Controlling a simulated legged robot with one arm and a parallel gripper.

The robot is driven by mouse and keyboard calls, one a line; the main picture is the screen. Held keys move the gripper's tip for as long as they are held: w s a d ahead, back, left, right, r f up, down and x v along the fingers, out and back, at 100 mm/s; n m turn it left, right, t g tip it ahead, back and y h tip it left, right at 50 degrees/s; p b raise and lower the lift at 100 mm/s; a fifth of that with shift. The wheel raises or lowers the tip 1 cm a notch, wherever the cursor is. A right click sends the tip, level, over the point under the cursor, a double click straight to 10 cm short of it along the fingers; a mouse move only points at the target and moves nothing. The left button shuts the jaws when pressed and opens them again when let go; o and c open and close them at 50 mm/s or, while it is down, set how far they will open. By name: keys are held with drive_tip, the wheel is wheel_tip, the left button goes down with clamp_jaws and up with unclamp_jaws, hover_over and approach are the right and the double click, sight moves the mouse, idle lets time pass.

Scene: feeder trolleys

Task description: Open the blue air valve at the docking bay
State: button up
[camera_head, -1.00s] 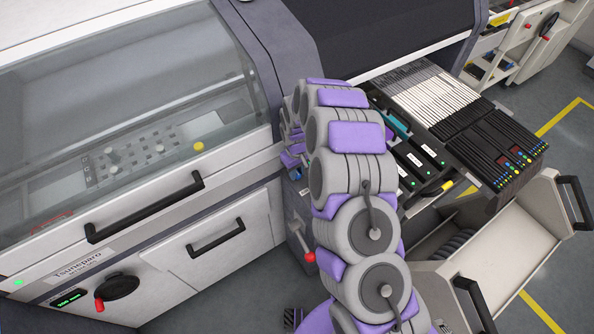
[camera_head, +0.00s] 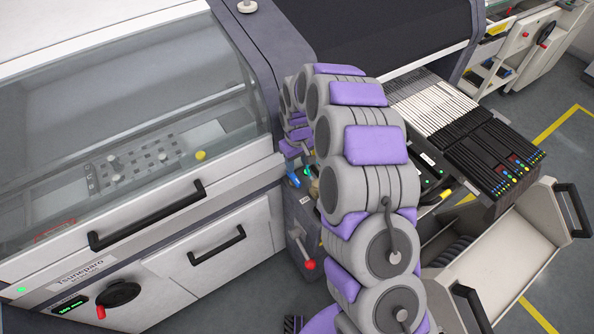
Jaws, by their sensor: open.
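The blue air valve (camera_head: 294,182) shows as a small blue piece on the grey docking bay panel (camera_head: 303,226), just left of my arm. My gripper (camera_head: 303,168) is open and sits at the panel's top, close above and to the right of the blue valve. Its fingers are small and partly hidden by my arm, and I cannot tell whether they touch the valve. The valve's far side and the panel's right part are hidden behind my arm.
The white machine (camera_head: 200,212) with black handles stands left. A feeder bank (camera_head: 490,150) and an open trolley bin (camera_head: 500,250) stand right. Open floor with yellow lines (camera_head: 555,125) lies at the far right.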

wheel_tip(320, 180, up, 8)
drive_tip(key=shift+f+p, duration=0.2)
drive_tip(key=shift+p, duration=0.2)
idle(0.3)
drive_tip(key=s+d+r+m, duration=0.2)
drive_tip(key=s+d+r, duration=0.3)
drive_tip(key=s+r, duration=0.5)
drive_tip(key=s+d+r+m, duration=0.1)
drive_tip(key=s+d+r, duration=0.1)
drive_tip(key=s, duration=0.8)
drive_tip(key=s+d+r+m+g, duration=0.1)
drive_tip(key=s+d, duration=0.3)
drive_tip(key=s, duration=0.6)
drive_tip(key=s+d+r+m, duration=0.2)
drive_tip(key=s+d+m, duration=0.1)
drive_tip(key=s, duration=0.7)
drive_tip(key=shift+s+d+r+g, duration=0.4)
drive_tip(key=shift+d, duration=0.15)
